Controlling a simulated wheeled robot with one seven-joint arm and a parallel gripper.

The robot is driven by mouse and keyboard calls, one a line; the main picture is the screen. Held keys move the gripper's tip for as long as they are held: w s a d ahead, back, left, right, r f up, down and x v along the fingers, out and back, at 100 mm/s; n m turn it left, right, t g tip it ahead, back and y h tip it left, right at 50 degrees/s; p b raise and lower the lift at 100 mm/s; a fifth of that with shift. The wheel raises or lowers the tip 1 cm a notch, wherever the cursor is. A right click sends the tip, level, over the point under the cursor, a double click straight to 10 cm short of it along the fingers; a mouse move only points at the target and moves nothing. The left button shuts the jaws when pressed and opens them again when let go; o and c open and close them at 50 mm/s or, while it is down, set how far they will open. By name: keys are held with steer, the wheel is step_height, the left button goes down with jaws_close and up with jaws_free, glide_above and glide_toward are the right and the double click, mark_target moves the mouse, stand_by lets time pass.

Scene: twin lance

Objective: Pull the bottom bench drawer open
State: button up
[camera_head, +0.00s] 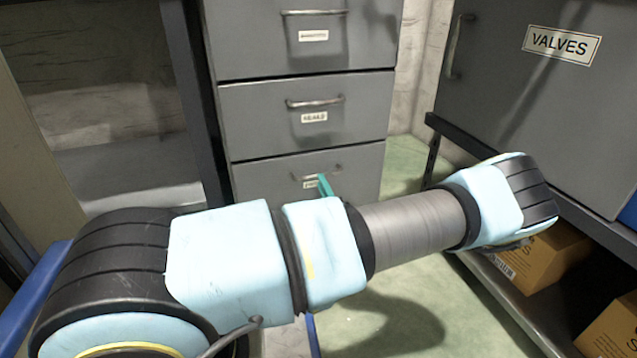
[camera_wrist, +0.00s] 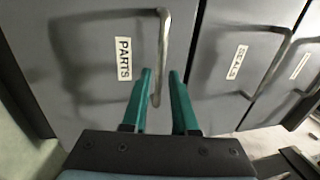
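The bottom bench drawer (camera_head: 262,182) is the lowest of three stacked grey drawers and looks shut, flush with those above. In the wrist view its grey front (camera_wrist: 85,75) carries a PARTS label (camera_wrist: 123,58) and a metal bar handle (camera_wrist: 163,45). My gripper (camera_wrist: 160,75) has two green fingers, open, one on each side of the handle's near end, with a gap showing on both sides. In the head view a green finger (camera_head: 325,185) shows at the handle (camera_head: 335,170); my arm hides the rest of the gripper.
The middle drawer (camera_head: 260,118) and top drawer (camera_head: 240,40) are shut above. A grey VALVES cabinet (camera_head: 510,90) stands at right, over a low shelf with cardboard boxes (camera_head: 545,258). Green floor (camera_head: 440,300) in front of the drawers is clear.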

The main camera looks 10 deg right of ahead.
steer(key=shift+b+x, duration=0.6)
steer(key=shift+x, duration=1.5)
steer(key=shift+c, duration=0.2)
jaws_close()
